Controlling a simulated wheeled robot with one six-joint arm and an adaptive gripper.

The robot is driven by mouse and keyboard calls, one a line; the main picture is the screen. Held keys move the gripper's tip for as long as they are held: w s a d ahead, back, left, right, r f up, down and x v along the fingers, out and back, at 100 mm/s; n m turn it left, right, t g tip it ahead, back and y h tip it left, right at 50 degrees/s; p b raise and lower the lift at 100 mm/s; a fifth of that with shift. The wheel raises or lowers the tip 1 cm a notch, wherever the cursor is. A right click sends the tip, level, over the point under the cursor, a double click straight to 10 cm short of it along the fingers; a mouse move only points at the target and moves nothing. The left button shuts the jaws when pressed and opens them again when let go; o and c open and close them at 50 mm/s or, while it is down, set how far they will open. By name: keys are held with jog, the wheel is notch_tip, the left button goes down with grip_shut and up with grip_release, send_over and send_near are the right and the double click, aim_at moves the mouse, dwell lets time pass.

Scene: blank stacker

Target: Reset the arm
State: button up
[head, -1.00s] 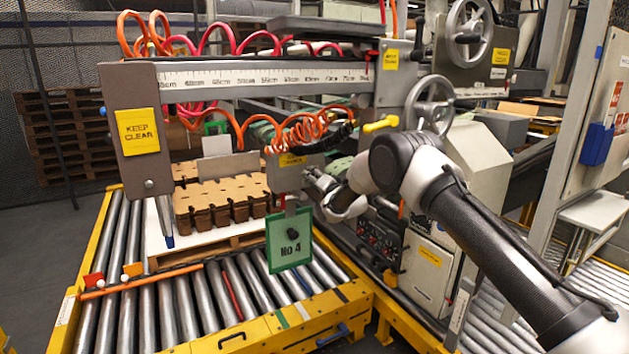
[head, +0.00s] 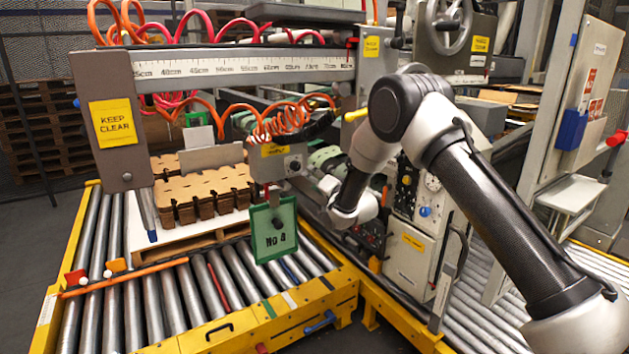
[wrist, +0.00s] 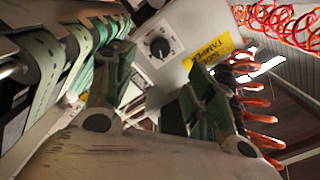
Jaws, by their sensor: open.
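My arm rises from the lower right of the head view to a high elbow, then bends down to the wrist. My gripper (head: 328,186) is just right of the grey side tamper box (head: 291,164), and its fingers are small and partly hidden there. In the wrist view my gripper (wrist: 155,95) shows two dark green-padded fingers spread apart with nothing between them. Beyond them is the tamper box with its black knob (wrist: 159,48) and yellow label (wrist: 215,58). I cannot tell the exact gap between fingers and box.
A green "No 4" plate (head: 274,230) hangs left of my wrist. Cut brown blanks (head: 205,192) sit on a pallet on the roller conveyor (head: 215,285). A ruler beam (head: 245,67) and orange coiled hoses (head: 285,122) are above. A control cabinet (head: 410,255) stands behind my arm.

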jog(key=s+d+f+n+g+h, duration=0.2)
jog(key=s+d+f+g, duration=0.1)
jog(key=f, duration=0.4)
jog(key=s+d+f+n+g+h, duration=0.2)
jog(key=s+f+g+h, duration=0.1)
jog(key=f, duration=0.5)
jog(key=s+d+r+n+g+h, duration=0.1)
jog(key=s+d+r+g+h, duration=0.15)
jog(key=s+d, duration=0.45)
jog(key=s+d+r, duration=0.9)
jog(key=s, duration=0.5)
jog(key=s+d+r+g+h, duration=0.1)
jog(key=s+d+r, duration=0.8)
jog(key=s, duration=0.4)
jog(key=s+d+r+m+g+h, duration=0.1)
jog(key=s+d+r, duration=0.9)
jog(key=s, duration=0.4)
jog(key=shift+s+r, duration=0.15)
jog(key=shift+s, duration=0.2)
